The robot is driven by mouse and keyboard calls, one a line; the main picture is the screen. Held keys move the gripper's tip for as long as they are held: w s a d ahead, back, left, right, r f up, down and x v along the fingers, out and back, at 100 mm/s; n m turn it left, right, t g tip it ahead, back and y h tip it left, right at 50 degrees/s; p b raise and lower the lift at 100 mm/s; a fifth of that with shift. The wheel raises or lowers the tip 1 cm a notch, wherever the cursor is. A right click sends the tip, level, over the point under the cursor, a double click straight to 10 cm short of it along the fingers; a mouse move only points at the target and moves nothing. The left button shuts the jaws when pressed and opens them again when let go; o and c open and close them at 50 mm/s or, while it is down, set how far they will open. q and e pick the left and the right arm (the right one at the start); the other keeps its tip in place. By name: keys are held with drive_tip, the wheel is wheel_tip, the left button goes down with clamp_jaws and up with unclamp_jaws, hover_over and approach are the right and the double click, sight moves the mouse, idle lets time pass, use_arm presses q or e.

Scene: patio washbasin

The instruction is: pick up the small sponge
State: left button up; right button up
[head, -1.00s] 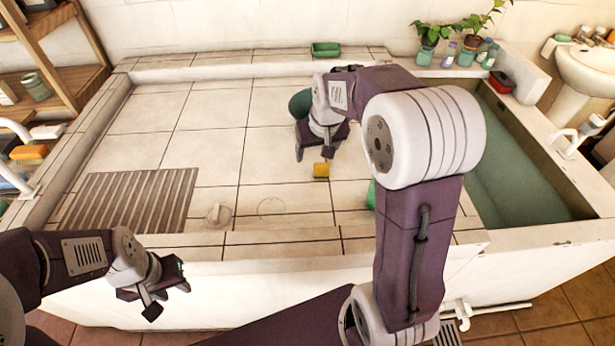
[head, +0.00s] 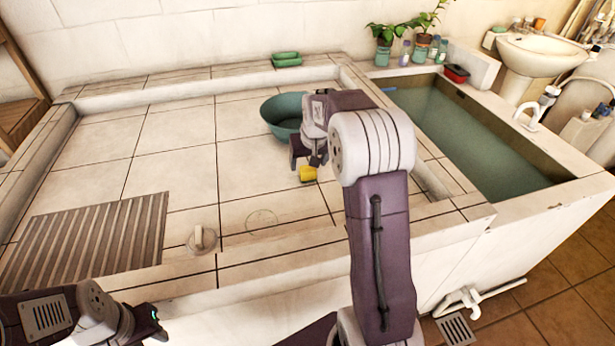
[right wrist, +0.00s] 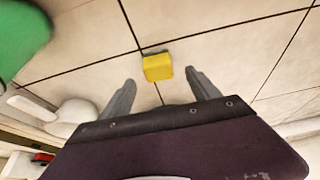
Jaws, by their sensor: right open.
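The small yellow sponge (head: 308,174) lies on the pale tiled surface, right by my right gripper (head: 305,152) in the head view. In the right wrist view the sponge (right wrist: 158,67) sits just ahead of the gap between the two grey fingertips (right wrist: 160,77), one to each side. The right gripper is open and empty. My left gripper (head: 150,322) shows at the lower left of the head view, far from the sponge; its jaw opening is unclear.
A teal bowl (head: 283,113) stands just behind the right gripper, partly hidden by it. A ribbed mat (head: 88,235) and a pale drain plug (head: 201,240) lie to the left. A water-filled trough (head: 480,145) is at right. Tiles left of the sponge are clear.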

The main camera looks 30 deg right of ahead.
sight(308, 169)
drive_tip(key=shift+w+d+f, duration=0.1)
drive_tip(key=shift+w+f, duration=0.05)
drive_tip(key=shift+f, duration=0.3)
drive_tip(key=b+x, duration=0.1)
drive_tip(key=x, duration=0.3)
drive_tip(key=shift+f+b, duration=0.35)
drive_tip(key=shift+f, duration=0.05)
drive_tip(key=shift+w+d+f, duration=0.1)
drive_tip(key=shift+d+f, duration=0.05)
drive_tip(key=shift+f, duration=0.05)
drive_tip(key=shift+r, duration=0.15)
drive_tip(key=c, duration=1.4)
